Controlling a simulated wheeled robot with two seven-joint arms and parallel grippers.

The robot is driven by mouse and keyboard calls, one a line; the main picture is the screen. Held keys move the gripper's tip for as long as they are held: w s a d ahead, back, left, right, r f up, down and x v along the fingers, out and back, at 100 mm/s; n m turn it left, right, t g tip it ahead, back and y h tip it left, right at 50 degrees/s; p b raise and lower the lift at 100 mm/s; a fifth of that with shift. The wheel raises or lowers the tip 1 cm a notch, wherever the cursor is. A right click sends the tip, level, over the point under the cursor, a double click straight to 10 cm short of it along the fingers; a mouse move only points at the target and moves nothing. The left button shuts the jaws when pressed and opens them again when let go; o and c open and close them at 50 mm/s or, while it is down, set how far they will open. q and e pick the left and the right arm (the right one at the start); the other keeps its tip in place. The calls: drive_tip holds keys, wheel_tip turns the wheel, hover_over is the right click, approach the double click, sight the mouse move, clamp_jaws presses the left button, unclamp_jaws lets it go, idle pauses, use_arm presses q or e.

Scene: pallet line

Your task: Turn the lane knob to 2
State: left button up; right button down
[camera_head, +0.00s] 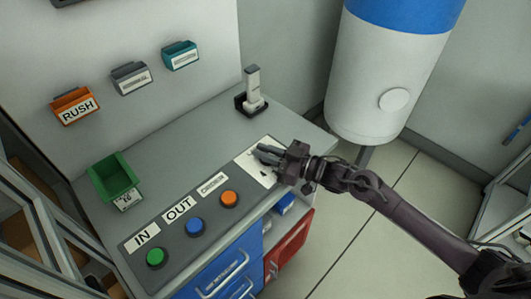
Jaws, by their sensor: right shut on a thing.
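The lane knob's white plate (248,165) lies on the grey console top, at the right end of the row of buttons. My right gripper (265,154) reaches in from the right and is shut over the plate, on what appears to be the knob. The gripper's fingers and body hide the knob, so its pointer and setting cannot be read. Small dark marks show on the plate, too small to read. My left gripper is not in view.
A green button (155,257), a blue button (195,227) and an orange button (229,198) sit along the console. A green bin (112,178) and a grey upright device (252,88) stand behind. A white-and-blue tank (385,75) stands at right.

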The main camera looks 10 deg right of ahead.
drive_tip(key=c, duration=1.4)
unclamp_jaws()
drive_tip(key=shift+c, duration=0.2)
drive_tip(key=b+v, duration=0.1)
drive_tip(key=v, duration=0.6)
drive_tip(key=shift+s+d, duration=0.25)
drive_tip(key=shift+d, duration=0.1)
